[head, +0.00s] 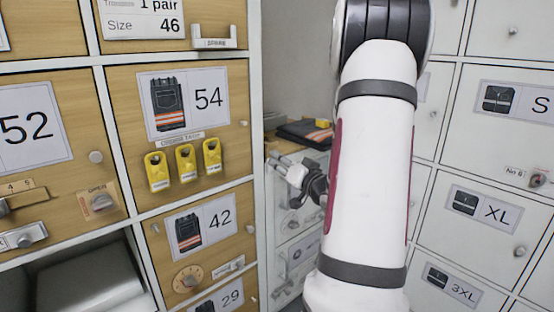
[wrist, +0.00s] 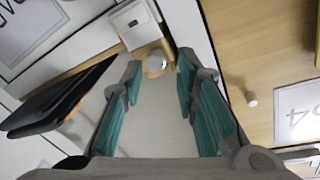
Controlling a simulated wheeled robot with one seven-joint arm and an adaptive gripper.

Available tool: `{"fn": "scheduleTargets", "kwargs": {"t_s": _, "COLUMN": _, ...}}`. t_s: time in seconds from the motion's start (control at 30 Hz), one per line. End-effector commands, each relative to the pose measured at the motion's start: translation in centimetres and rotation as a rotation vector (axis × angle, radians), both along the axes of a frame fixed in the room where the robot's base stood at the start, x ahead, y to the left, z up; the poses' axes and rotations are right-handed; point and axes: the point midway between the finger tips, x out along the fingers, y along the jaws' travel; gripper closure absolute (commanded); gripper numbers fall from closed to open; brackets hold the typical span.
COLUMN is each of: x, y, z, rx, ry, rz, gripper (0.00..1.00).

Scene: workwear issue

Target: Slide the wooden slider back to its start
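My gripper (head: 279,166) reaches left behind my arm in the head view, in the gap by the far grey lockers. In the wrist view my gripper (wrist: 158,63) is open, with one teal-padded finger on each side of the picture's middle and nothing held. Between and beyond the fingertips is a small wooden piece (wrist: 147,46) with a round pale knob (wrist: 156,63), beside a white box-like fitting (wrist: 135,23). It looks like the wooden slider, but its track is not clear. I cannot tell whether the fingertips touch the knob. In the head view my arm and gripper hide this spot.
Wooden locker 54 (head: 229,140) with several yellow tags stands left of my gripper. Folded dark workwear (head: 305,132) lies on a ledge behind it and shows close by in the wrist view (wrist: 60,95). White lockers (head: 464,140) stand at right. An open compartment (head: 90,282) is at lower left.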

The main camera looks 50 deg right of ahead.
Motion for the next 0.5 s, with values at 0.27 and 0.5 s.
{"fn": "scheduleTargets", "kwargs": {"t_s": 0.27, "x": -5.1, "y": 2.3, "z": 0.0, "rx": 0.002, "ry": 0.001, "rz": -0.001, "gripper": 0.72}}
{"fn": "scheduleTargets", "kwargs": {"t_s": 0.5, "x": -7.2, "y": 3.4, "z": -0.1, "rx": 0.002, "ry": 0.001, "rz": 0.001, "gripper": 0.72}}
